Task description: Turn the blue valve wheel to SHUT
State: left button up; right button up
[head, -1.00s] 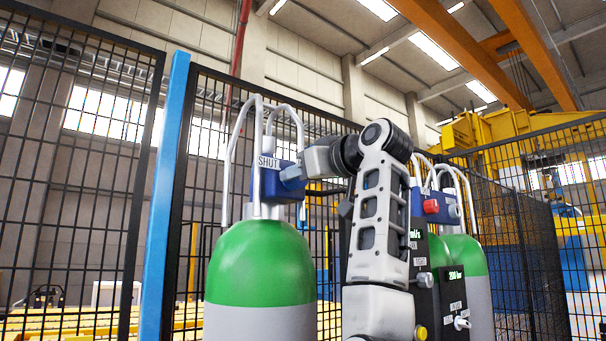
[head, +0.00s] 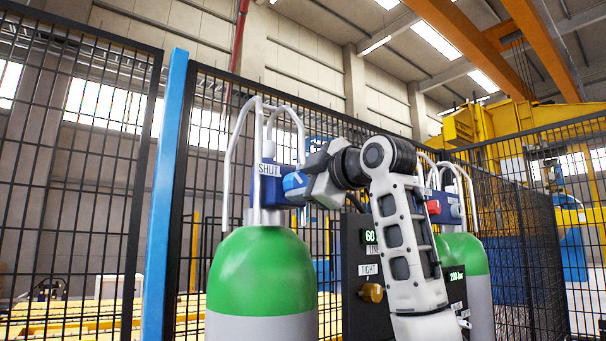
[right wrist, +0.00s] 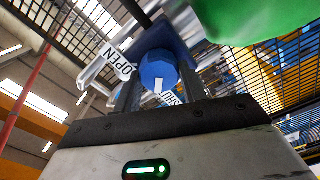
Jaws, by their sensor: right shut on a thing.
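The blue valve wheel (head: 294,182) sits on the blue valve block (head: 270,184) atop a green and grey cylinder (head: 262,272). A SHUT label (head: 269,169) is on the block. My right gripper (head: 302,186) is shut on the wheel from the right. In the right wrist view the wheel (right wrist: 158,68) is between the two fingers (right wrist: 160,92). A white mark (right wrist: 158,86) on it points down toward the gripper, nearer the partly hidden SHUT label (right wrist: 172,98) than the OPEN label (right wrist: 118,65). My left gripper is not in view.
A white tube guard (head: 230,150) rises around the valve. Black mesh fence (head: 90,190) is behind, with a blue post (head: 165,190).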

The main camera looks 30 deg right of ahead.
jog(key=shift+n+p, duration=0.35)
jog(key=shift+n, duration=0.35)
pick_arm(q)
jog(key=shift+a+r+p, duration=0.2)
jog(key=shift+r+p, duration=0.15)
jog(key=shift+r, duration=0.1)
pick_arm(e)
jog(key=shift+a+n, duration=0.1)
jog(key=shift+n, duration=0.5)
jog(key=shift+f, duration=0.1)
jog(key=o, duration=1)
jog(key=shift+c, duration=0.2)
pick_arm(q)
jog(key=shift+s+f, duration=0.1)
pick_arm(e)
jog(key=shift+s, duration=0.1)
jog(key=shift+s, duration=0.35)
pick_arm(q)
jog(key=b, duration=0.2)
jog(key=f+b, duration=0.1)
jog(key=b, duration=0.1)
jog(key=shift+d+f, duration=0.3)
pick_arm(e)
jog(key=s+d, duration=0.1)
jog(key=s, duration=1.4)
